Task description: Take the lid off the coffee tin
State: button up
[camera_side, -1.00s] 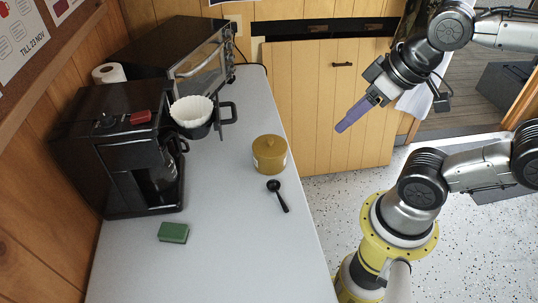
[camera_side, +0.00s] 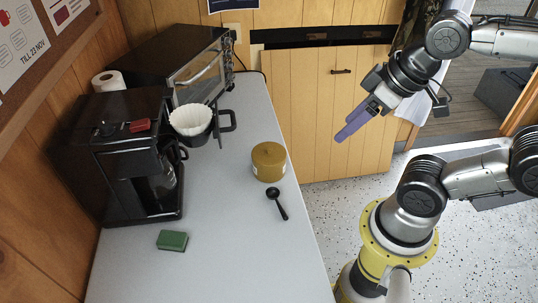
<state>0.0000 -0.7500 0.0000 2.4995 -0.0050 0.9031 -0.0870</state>
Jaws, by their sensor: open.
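The coffee tin (camera_side: 270,172) is round and mustard-brown, with a bit of pale label at its lower left. It stands upright on the grey counter near the right edge. Its lid (camera_side: 268,153) is the same colour and sits on top. My gripper (camera_side: 345,129) is to the right of the tin in the picture, in the air and apart from it. Its two purple fingers point down and to the left. They are open with nothing between them.
A black scoop (camera_side: 278,204) lies just in front of the tin. A green sponge (camera_side: 172,240) lies farther left. The black coffee maker (camera_side: 105,160), a white paper filter in its holder (camera_side: 192,120) and an oven (camera_side: 185,60) line the left side. The counter's front (camera_side: 235,260) is clear.

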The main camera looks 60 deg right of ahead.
notch_tip(320, 180, up, 2)
jog(key=w+d+n, duration=0.1)
jog(key=w+n, duration=0.1)
jog(key=n, duration=0.1)
jog(key=n+g+h, duration=0.5)
jog(key=n, duration=1)
send_over(269, 148)
jog(key=a, duration=0.3)
jog(key=f, duration=2)
jog(key=shift+s+d, duration=0.1)
jog(key=shift+d, duration=0.15)
jog(key=shift+y, duration=0.3)
jog(key=shift+x, duration=3)
